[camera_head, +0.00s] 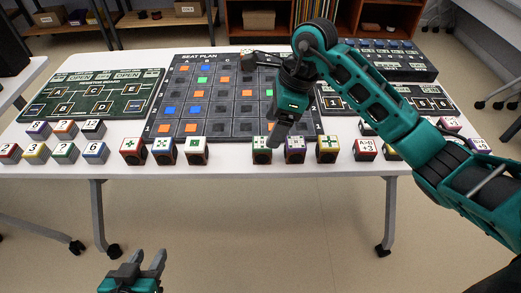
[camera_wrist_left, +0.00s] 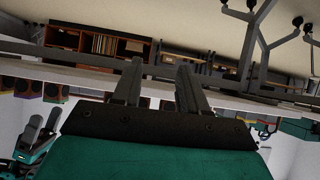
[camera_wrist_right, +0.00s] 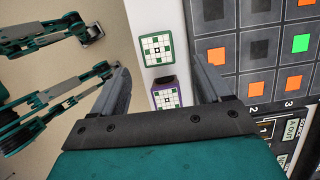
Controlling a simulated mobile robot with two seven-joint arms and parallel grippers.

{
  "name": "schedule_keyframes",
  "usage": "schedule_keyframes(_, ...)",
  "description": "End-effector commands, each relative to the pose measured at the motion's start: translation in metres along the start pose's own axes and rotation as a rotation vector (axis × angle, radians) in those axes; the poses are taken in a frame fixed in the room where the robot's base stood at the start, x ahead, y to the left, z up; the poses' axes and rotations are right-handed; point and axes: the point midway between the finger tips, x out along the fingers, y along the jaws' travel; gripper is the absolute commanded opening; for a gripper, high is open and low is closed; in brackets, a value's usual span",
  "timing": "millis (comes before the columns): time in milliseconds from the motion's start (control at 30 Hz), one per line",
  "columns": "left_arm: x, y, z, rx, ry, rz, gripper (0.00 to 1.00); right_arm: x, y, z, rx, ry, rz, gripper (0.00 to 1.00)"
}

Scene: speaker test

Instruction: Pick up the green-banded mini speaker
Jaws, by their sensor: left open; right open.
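A small cube speaker with a green-edged white top (camera_head: 262,141) stands at the table's front edge, left of a purple-banded one (camera_head: 295,143). It also shows in the right wrist view (camera_wrist_right: 156,49). My right gripper (camera_head: 277,140) is open and points down above these two speakers; its finger partly overlaps the gap between them. In the right wrist view the green-edged top appears between the open fingertips (camera_wrist_right: 153,64), apart from both. My left gripper (camera_head: 143,262) is open and empty, low in front of the table.
A yellow-banded speaker (camera_head: 327,143) stands on the right; red (camera_head: 133,144) and blue (camera_head: 164,144) ones on the left. Labelled cubes (camera_head: 62,152) line both ends. The seat plan board (camera_head: 215,120) lies behind. The front table edge is close to the speakers.

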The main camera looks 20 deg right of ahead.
Motion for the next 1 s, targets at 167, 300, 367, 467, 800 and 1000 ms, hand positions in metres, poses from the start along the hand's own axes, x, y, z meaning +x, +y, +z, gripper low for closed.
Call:
schedule_keyframes(167, 0.002, 0.001, 0.001, -0.005, 0.001, 0.001, 0.43, 0.027, 0.001, 0.001, 0.0, -0.003, 0.002, 0.77)
schedule_keyframes(300, 0.003, 0.002, 0.0, -0.009, 0.005, 0.002, 0.43, 0.035, 0.001, 0.002, -0.001, -0.005, 0.002, 0.77)
schedule_keyframes(367, 0.004, 0.002, 0.0, -0.011, 0.006, 0.002, 0.43, 0.042, 0.002, 0.003, 0.0, -0.006, 0.003, 0.77)
schedule_keyframes(467, 0.005, 0.002, 0.0, -0.013, 0.007, 0.002, 0.43, 0.058, 0.004, 0.007, 0.0, -0.007, 0.006, 0.77)
schedule_keyframes(800, 0.005, 0.004, -0.004, -0.013, 0.014, 0.007, 0.43, 0.084, 0.002, 0.007, 0.0, -0.005, 0.0, 0.77)
schedule_keyframes(1000, 0.005, 0.003, -0.004, -0.008, 0.013, 0.007, 0.43, 0.084, 0.002, 0.007, 0.0, -0.004, 0.0, 0.71)
